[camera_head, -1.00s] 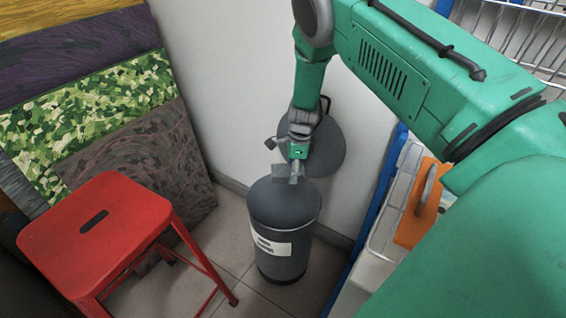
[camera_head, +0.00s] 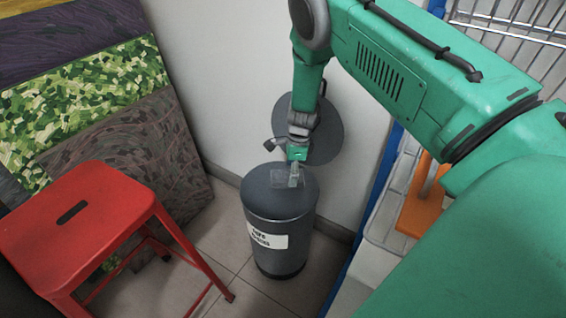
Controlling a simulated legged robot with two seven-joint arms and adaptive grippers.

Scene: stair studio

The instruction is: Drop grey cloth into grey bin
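The grey bin (camera_head: 279,232) is a dark cylinder with a white label, standing on the tiled floor by the wall. A round dark disc (camera_head: 325,128), apparently its raised lid, stands behind it. My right gripper (camera_head: 288,178) points down over the bin's top, its fingertips overlapping the bin top in the picture. A small pale grey patch shows at the fingertips; I cannot tell whether it is cloth or finger parts. No grey cloth can be clearly made out. Whether the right gripper is open or shut is unclear. My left gripper is out of view.
A red stool (camera_head: 85,225) stands left of the bin, with patterned panels (camera_head: 110,145) leaning on the wall behind it. A blue-edged rack (camera_head: 372,205) with an orange item (camera_head: 421,208) stands at the right. Bare floor lies between stool and bin.

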